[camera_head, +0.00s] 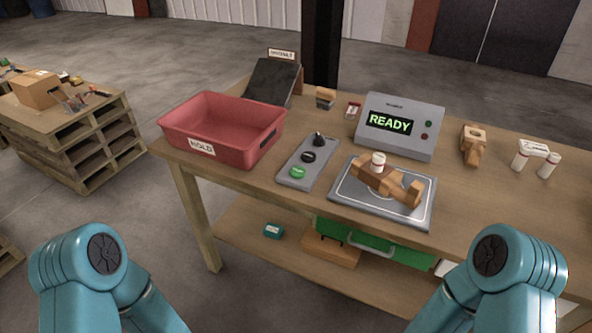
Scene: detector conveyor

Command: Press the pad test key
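A grey control panel (322,173) lies on the wooden table (262,183). It carries a green button (298,172) at the near end, a black button (308,157) in the middle and a black knob (318,139) at the far end. The button labels are too small to read. To its right is a grey pad (352,197) with a wooden piece (397,186) and a white, red-banded cylinder (378,160) on it. A display box (412,140) behind the pad reads READY in green. Both my arms show at the bottom edge, but neither gripper is in view.
A red bin (206,118) marked HOLD stands left of the panel, with a dark sloped chute (270,82) behind it. Wooden and white pieces (534,158) stand at the right. A pallet stack (70,150) with boxes is at the left.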

